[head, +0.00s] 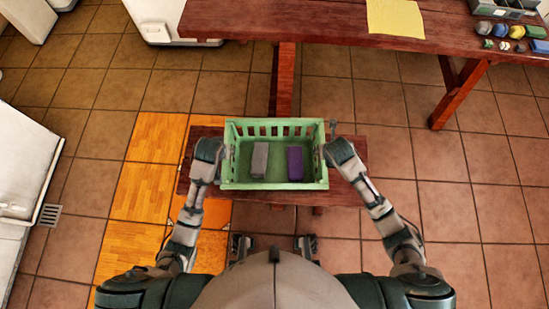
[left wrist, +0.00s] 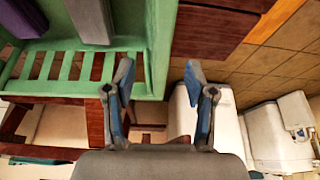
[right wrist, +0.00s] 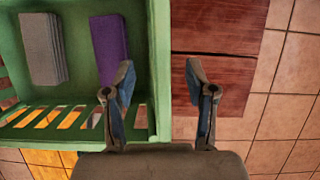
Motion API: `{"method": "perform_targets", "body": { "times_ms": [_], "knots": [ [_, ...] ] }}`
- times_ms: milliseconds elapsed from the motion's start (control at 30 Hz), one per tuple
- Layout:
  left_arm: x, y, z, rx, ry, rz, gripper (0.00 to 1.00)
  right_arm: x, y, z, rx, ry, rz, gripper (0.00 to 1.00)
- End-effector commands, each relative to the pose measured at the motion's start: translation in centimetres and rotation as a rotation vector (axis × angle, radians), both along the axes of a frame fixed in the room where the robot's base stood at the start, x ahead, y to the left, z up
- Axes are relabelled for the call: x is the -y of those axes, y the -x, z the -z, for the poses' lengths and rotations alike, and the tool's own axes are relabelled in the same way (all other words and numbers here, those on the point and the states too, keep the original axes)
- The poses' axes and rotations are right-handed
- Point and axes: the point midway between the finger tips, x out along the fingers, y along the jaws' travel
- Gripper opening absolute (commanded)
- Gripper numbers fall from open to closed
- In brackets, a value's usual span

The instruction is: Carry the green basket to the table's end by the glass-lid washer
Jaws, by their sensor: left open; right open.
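The green basket (head: 275,184) sits upright on a low red-brown wooden bench (head: 369,150), holding a grey block (head: 260,158) and a purple block (head: 295,163). My left gripper (head: 222,163) is at its left end and my right gripper (head: 328,158) at its right end. In the left wrist view, the open fingers (left wrist: 158,75) have the basket's end wall (left wrist: 160,50) between them. In the right wrist view, the open fingers (right wrist: 160,72) likewise stand on either side of the other end wall (right wrist: 160,40). Finger contact with the walls cannot be told.
A long red-brown table (head: 300,25) runs across the back, with a yellow sheet (head: 395,17), a grey tray (head: 500,7) and several small items at its right. White appliances stand at the back left (head: 157,20) and left (head: 28,160). Tiled floor is clear on the right.

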Motion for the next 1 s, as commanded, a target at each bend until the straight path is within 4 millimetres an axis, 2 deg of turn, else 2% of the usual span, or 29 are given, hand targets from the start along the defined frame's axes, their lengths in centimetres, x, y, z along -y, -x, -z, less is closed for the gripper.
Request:
{"method": "perform_targets", "body": {
  "times_ms": [100,300,733,767,967,1000],
  "knots": [
    [0.0,-0.8,2.0,-0.003,0.0,0.0,0.55,0.0,-0.8,2.0,-0.002,-0.002,0.002,0.56],
    [0.0,-1.8,4.2,0.0,0.0,-0.001,0.55,0.0,-1.8,4.2,0.0,-0.001,0.001,0.56],
    [0.0,-2.1,5.0,0.001,0.0,-0.001,0.55,0.0,-2.1,5.0,0.001,-0.001,0.0,0.56],
    [0.0,-2.1,5.0,0.001,0.0,-0.001,0.5,0.0,-2.1,5.0,0.001,-0.001,0.0,0.51],
    [0.0,-2.1,5.0,0.001,0.0,0.0,0.0,0.0,-2.1,5.0,0.001,-0.001,0.0,0.01],
    [0.0,-2.1,5.0,0.001,0.0,0.0,0.0,0.0,-2.1,5.0,0.001,-0.001,0.0,0.0]
  ]
}}
